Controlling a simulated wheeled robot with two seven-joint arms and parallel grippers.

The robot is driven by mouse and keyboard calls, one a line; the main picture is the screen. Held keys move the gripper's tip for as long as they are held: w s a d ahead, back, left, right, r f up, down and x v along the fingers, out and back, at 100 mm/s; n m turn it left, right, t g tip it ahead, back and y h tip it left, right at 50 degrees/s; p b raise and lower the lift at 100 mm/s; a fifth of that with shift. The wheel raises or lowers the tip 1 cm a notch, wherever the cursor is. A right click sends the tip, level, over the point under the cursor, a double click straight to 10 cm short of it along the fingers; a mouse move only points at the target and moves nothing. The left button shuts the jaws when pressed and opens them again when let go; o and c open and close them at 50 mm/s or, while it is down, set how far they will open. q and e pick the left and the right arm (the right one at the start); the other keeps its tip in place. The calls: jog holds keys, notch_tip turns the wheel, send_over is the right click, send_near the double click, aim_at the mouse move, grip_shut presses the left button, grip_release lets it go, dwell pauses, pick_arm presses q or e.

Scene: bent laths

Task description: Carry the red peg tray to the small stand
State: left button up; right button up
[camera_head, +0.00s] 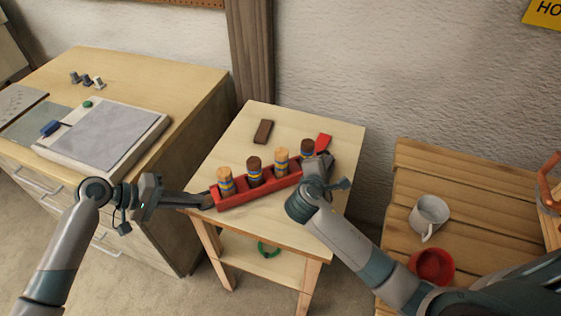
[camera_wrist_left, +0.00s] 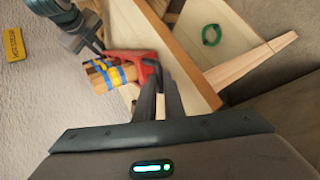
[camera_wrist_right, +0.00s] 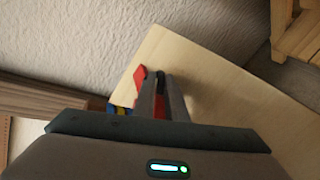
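The red peg tray (camera_head: 262,190) is long and narrow and holds several wooden pegs with blue and yellow bands. It is at the top of the small pale wooden stand (camera_head: 235,155), along its front part; I cannot tell whether it rests or hangs just above. My left gripper (camera_head: 208,200) is shut on the tray's left end, where red shows at its fingertips in the left wrist view (camera_wrist_left: 152,64). My right gripper (camera_head: 318,172) is at the right end, with red between its close-set fingers in the right wrist view (camera_wrist_right: 160,104). My right wrist partly hides that end.
A drawer cabinet (camera_head: 190,105) stands left. A slatted bench (camera_head: 450,185) with a mug (camera_head: 430,213) and red bowl (camera_head: 432,266) stands right.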

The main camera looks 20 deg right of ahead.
pick_arm(q)
jog(key=o, duration=0.4)
jog(key=shift+a, duration=0.1)
pick_arm(e)
jog(key=o, duration=0.4)
jog(key=shift+d, duration=0.1)
pick_arm(q)
jog(key=shift+o, duration=0.2)
jog(key=v, duration=0.8)
pick_arm(e)
jog(key=v, duration=1.2)
